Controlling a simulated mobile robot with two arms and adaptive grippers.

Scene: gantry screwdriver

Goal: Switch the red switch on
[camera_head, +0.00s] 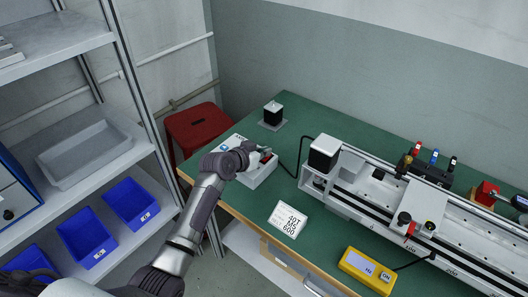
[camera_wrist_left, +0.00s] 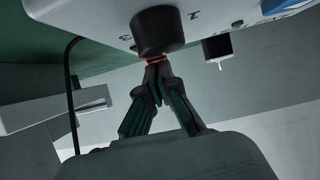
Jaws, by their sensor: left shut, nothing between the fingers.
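A white control box (camera_head: 262,174) stands at the left end of the green table, and my left gripper (camera_head: 264,153) is over it. In the left wrist view the box (camera_wrist_left: 98,10) fills the top edge, with a black round knob (camera_wrist_left: 157,32) on its face. A thin red part (camera_wrist_left: 153,60) shows just beyond the fingertips, mostly hidden by the knob and fingers; whether it is the red switch and its position cannot be told. My left gripper (camera_wrist_left: 156,64) is shut and empty, its tips at or very near the red part. My right gripper is not in view.
The green table (camera_head: 300,113) holds a long gantry machine (camera_head: 345,190) at the right, a white label plate (camera_head: 288,220) and a yellow box (camera_head: 368,270). A small black-and-white device (camera_head: 272,114) stands behind. Shelves with blue bins (camera_head: 86,236) stand left, a red stool (camera_head: 196,127) beside the table.

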